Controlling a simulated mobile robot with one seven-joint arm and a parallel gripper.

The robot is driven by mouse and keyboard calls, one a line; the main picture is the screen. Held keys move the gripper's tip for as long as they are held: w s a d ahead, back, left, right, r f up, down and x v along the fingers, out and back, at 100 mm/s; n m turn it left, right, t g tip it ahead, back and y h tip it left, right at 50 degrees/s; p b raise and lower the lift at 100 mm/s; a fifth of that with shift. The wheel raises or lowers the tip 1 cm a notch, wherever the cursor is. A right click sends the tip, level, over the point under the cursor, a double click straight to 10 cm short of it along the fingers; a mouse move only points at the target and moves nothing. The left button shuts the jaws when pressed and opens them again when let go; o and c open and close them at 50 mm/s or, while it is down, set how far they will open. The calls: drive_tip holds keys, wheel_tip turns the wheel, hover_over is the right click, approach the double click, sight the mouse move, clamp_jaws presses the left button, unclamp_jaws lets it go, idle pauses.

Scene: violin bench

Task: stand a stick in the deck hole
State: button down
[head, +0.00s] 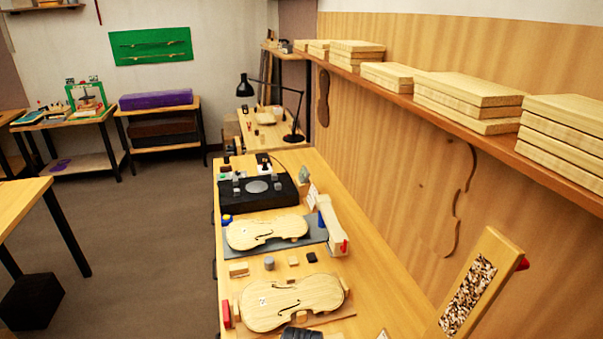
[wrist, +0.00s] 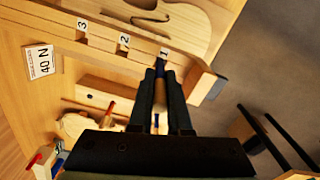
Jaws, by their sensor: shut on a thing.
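My gripper (wrist: 160,78) is shut on a pale wooden stick (wrist: 160,97) that lies between its two dark fingers in the wrist view. The fingertips are close to a pale wooden strip (wrist: 100,47) with tags 1, 2 and 3, nearest tag 1 (wrist: 164,53). I cannot tell whether the strip is the deck, and no hole is clear. I cannot tell whether the stick touches the strip. In the head view I cannot make out the stick.
A violin plate (wrist: 180,22) lies beyond the strip. A card marked 40 N (wrist: 40,62) stands at the left. A shelf of boards (head: 470,90) runs above the right side.

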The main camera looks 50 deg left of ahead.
drive_tip(key=shift+f+b, duration=1.15)
drive_tip(key=shift+f, duration=0.65)
drive_tip(key=c, duration=0.8)
unclamp_jaws()
wheel_tip(320, 180, up, 11)
drive_tip(key=shift+r+p, duration=0.2)
drive_tip(key=shift+p, duration=0.25)
drive_tip(key=shift+r+p, duration=0.85)
drive_tip(key=shift+p, duration=0.05)
drive_tip(key=shift+w, duration=0.15)
